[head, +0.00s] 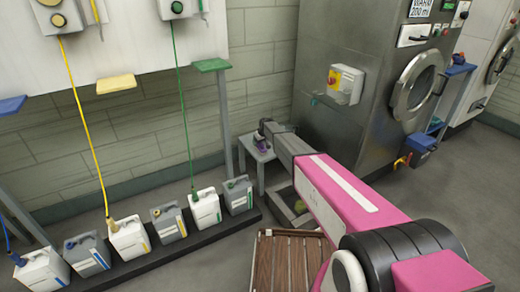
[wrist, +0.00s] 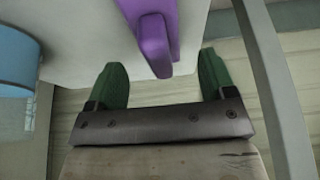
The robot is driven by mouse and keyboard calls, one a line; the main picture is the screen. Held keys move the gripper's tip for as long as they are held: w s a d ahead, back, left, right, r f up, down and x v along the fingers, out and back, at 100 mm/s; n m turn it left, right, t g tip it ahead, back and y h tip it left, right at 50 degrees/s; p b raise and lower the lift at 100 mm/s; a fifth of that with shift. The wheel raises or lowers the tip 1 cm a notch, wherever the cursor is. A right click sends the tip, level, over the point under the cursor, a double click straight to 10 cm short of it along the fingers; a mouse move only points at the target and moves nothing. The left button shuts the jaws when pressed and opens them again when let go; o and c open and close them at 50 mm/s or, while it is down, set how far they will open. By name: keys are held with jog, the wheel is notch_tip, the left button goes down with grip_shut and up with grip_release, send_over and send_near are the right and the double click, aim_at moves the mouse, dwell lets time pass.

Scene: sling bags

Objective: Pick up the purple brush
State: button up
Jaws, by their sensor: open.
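The purple brush (wrist: 155,30) shows at the top middle of the wrist view, over a pale surface. Its lower end reaches into the space between the two green fingers of my gripper (wrist: 161,64), with a gap on either side. My gripper is open and holds nothing. In the head view, my gripper (head: 267,128) is at the small grey table (head: 247,141) by the wall, and a small bit of purple (head: 262,145) shows just under it. My arm and gripper hide part of the tabletop there.
A blue round object (wrist: 16,62) is at the left of the wrist view, beside the pale surface. A grey post (head: 225,125) stands left of the small table. Several canisters (head: 128,238) line a low dark rack. A steel washing machine (head: 370,60) stands to the right.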

aim_at(260, 144)
jog(key=x, duration=0.3)
jog(key=shift+f, duration=0.4)
jog(key=shift+c, duration=0.3)
jog(key=c, duration=1)
jog(key=shift+r, duration=0.2)
jog(key=shift+r, duration=0.3)
notch_tip(260, 144, up, 3)
jog(key=shift+f, duration=0.1)
jog(key=s+a+r, duration=0.6)
jog(key=s+r, duration=0.1)
jog(key=s, duration=0.3)
jog(key=shift+r, duration=0.2)
